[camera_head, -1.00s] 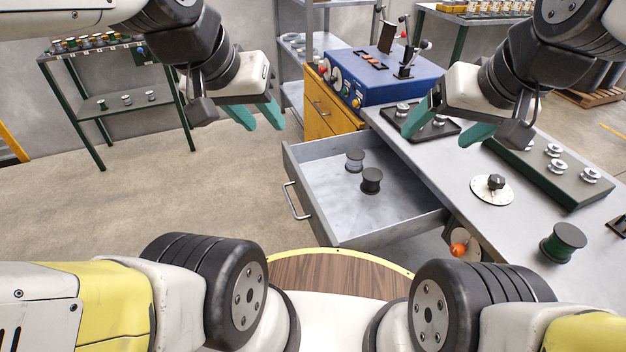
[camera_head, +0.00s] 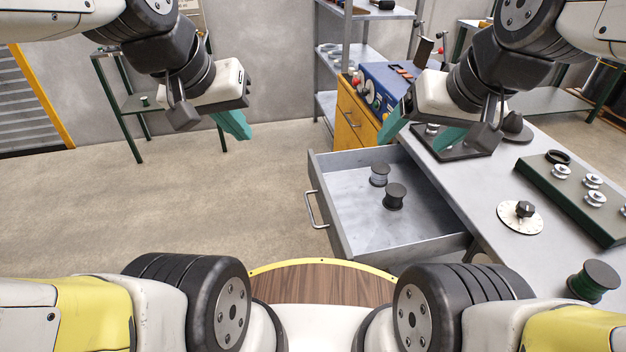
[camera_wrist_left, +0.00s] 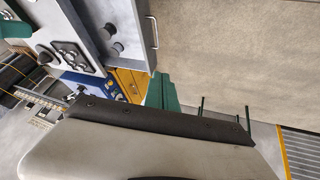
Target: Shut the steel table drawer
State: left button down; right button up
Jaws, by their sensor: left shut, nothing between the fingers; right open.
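The steel table drawer (camera_head: 340,226) is pulled well out of the left side of the steel table (camera_head: 485,205). Its bar handle (camera_head: 313,209) is on its left front panel. Two dark spools, one farther back (camera_head: 379,174) and one nearer (camera_head: 395,196), stand upright inside it. My left gripper (camera_head: 234,125) is shut and empty, in the air left of the drawer and apart from the handle. The drawer also shows in the left wrist view (camera_wrist_left: 135,50), beyond the green fingers (camera_wrist_left: 161,92). My right gripper (camera_head: 420,130) is open and empty above the table's far part, behind the drawer.
A blue machine (camera_head: 388,85) stands behind on a yellow cabinet (camera_head: 357,122). The table holds a dark green tray of spools (camera_head: 570,210), a dial (camera_head: 521,216) and a green spool (camera_head: 594,281). The floor left of the drawer is clear.

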pick_arm(q)
jog(key=w+f+n+g, duration=0.2)
jog(key=w+f+n, duration=0.2)
jog(key=w, duration=0.4)
jog(key=w+f+n+g, duration=0.2)
jog(key=w+f+n, duration=0.2)
jog(key=w, duration=0.4)
jog(key=w+a+f+n+g+h, duration=0.1)
jog(key=w+f+n, duration=0.3)
jog(key=f, duration=0.5)
jog(key=w+a+f+n+g+h, duration=0.15)
jog(key=w+f+n, duration=0.3)
jog(key=f, duration=0.45)
jog(key=s+d+f, duration=0.1)
jog(key=d+f, duration=0.7)
jog(key=shift+s+d+m, duration=0.15)
jog(key=shift+s+m, duration=0.1)
jog(key=shift+m, duration=0.2)
